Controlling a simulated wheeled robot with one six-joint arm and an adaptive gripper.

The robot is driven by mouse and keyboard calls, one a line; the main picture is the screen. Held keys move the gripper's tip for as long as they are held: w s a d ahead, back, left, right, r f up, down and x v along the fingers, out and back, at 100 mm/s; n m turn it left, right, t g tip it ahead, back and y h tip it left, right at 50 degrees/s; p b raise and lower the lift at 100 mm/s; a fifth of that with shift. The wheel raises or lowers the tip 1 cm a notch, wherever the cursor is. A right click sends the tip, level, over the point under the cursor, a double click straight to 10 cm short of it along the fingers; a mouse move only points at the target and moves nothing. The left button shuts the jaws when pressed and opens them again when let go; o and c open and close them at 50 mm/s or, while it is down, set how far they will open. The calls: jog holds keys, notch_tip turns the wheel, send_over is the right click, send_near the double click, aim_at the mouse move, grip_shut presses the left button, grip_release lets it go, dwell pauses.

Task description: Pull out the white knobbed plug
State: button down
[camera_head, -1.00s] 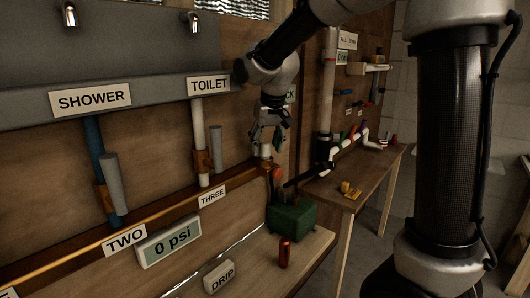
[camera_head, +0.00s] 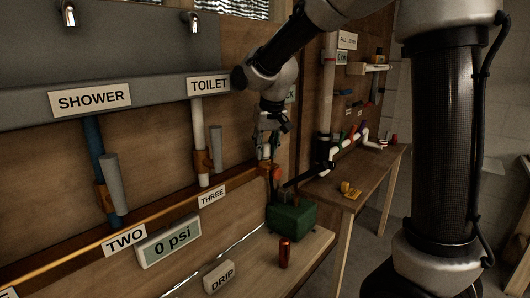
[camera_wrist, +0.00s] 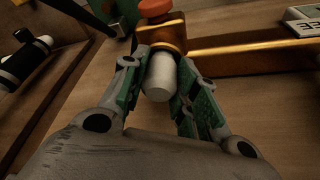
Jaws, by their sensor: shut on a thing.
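The white knobbed plug (camera_wrist: 160,76) is a short pale cylinder with a rounded end in the wrist view. It sits in a brass fitting (camera_wrist: 163,34) at the end of a brass pipe. My gripper (camera_wrist: 161,84) has its green-padded fingers on both sides of the plug and is shut on it. In the head view my gripper (camera_head: 268,148) points down over the fitting, above the green box, and its fingers cover most of the plug.
A red knob (camera_wrist: 153,7) is beside the fitting. A green box (camera_head: 291,217) and a red cylinder (camera_head: 285,253) stand on the bench below. A grey upright tube (camera_head: 216,149) is left of my gripper. A second table (camera_head: 357,181) is at the right.

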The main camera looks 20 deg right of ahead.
aim_at(265, 143)
jog(key=shift+r, duration=1.05)
dwell(0.4)
jog(key=shift+r, duration=2.55)
